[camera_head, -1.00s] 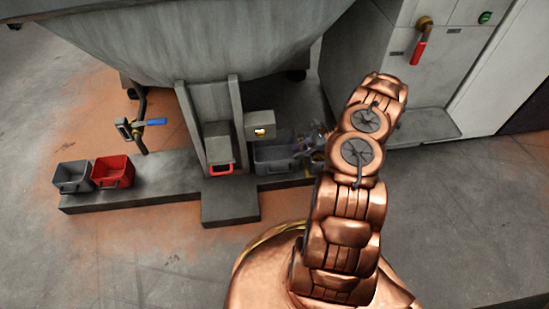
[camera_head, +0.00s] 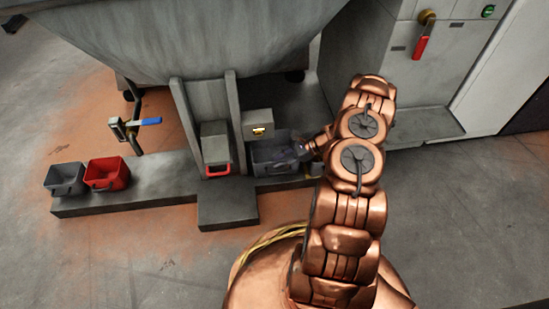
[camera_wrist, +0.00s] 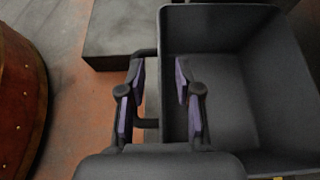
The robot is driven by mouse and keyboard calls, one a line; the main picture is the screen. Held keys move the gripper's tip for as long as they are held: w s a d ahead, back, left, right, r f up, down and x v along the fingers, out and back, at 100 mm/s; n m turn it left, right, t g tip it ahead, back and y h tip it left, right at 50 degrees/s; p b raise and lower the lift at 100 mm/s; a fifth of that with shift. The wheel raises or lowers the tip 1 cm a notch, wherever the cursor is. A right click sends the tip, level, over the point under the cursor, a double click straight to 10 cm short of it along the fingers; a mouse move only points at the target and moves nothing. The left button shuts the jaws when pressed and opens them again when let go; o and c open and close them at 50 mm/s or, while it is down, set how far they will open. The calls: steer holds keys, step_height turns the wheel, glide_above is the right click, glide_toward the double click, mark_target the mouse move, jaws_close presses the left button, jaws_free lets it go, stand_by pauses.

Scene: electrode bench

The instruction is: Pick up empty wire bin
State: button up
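A dark grey bin (camera_head: 268,158) stands on the low plinth to the right of the chute post, partly hidden by my gripper in the head view. My gripper (camera_wrist: 160,98) is open, one finger outside the bin beside the handle and the other over the inside of the wall. The near wall and handle lie between the fingers, with gaps visible. In the head view my gripper (camera_head: 303,150) is small and dark at the bin's right side.
Another grey bin (camera_head: 64,178) and a red bin (camera_head: 106,173) sit at the plinth's (camera_head: 160,190) left end. A red-handled box (camera_head: 217,160) stands between the posts. A blue-handled valve (camera_head: 140,122) is nearby. A grey cabinet (camera_head: 408,60) stands at the right.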

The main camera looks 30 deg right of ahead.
steer(key=shift+c, duration=0.4)
jaws_close()
stand_by(0.4)
